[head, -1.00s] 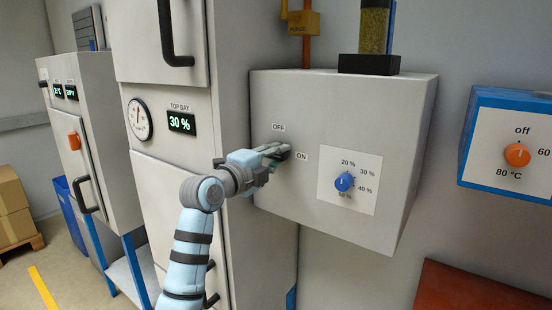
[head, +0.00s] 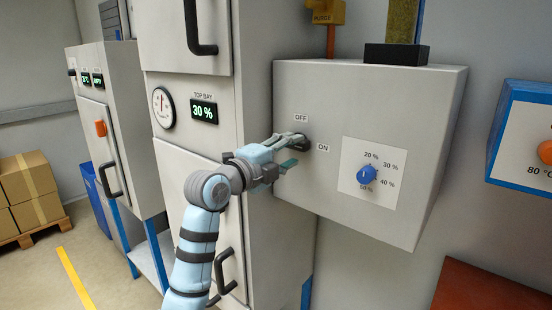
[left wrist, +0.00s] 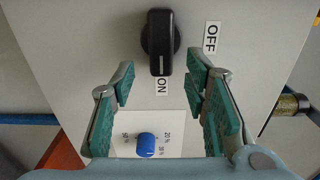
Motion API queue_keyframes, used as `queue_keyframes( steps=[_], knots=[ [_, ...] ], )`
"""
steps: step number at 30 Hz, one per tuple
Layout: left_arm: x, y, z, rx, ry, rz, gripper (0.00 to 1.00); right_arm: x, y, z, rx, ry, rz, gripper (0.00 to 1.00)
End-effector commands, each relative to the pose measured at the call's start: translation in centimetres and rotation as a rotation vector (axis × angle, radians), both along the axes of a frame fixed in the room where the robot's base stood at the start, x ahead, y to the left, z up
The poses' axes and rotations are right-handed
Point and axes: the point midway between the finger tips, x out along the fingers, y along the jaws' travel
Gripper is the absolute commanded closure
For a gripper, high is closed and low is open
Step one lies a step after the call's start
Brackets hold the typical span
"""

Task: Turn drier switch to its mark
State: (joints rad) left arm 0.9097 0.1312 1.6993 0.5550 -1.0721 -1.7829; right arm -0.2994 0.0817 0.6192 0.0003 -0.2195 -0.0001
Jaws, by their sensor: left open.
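The drier switch is a black knob (left wrist: 160,42) on a grey box (head: 300,88). In the left wrist view its white pointer line is turned towards the ON label (left wrist: 162,87), and the OFF label (left wrist: 211,37) lies to its right. In the head view the knob (head: 301,143) is partly hidden by my fingers. My left gripper (head: 288,153) is open in front of it. In the left wrist view its green-padded fingers (left wrist: 160,85) stand apart on both sides, with nothing between the pads. My right gripper is not in view.
A blue percent dial (head: 367,174) is on the same box, right of and below the switch. A blue-framed panel with an orange knob (head: 545,152) is at the far right. Tall grey cabinets (head: 185,65) stand on the left.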

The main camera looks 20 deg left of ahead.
Motion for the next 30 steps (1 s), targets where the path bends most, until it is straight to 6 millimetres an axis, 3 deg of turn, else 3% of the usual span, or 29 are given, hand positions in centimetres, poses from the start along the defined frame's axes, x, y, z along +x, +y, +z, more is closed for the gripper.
queue_keyframes(
  steps=[3, 9, 24, 26, 27, 29, 30],
  knots=[
    [-3.1, 1.4, -0.1, 0.006, -0.001, 0.003, 0.58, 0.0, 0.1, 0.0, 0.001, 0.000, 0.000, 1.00],
    [-7.0, 2.9, -0.1, 0.005, 0.001, 0.003, 0.58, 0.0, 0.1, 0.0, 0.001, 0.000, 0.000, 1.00],
    [-7.7, 3.1, -0.2, -0.001, 0.006, 0.001, 0.58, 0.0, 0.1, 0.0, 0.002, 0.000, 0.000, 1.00],
    [-7.8, 3.1, -1.3, -0.017, 0.033, 0.006, 0.58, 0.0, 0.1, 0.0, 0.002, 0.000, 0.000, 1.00],
    [-7.8, 3.1, -2.7, -0.040, 0.070, 0.015, 0.58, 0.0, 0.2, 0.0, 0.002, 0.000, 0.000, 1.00],
    [-8.1, 3.1, -6.2, -0.099, 0.163, 0.039, 0.58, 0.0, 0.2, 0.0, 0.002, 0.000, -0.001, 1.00],
    [-8.6, 3.1, -9.5, -0.154, 0.245, 0.066, 0.58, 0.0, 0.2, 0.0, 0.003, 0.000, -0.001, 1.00]
  ],
)
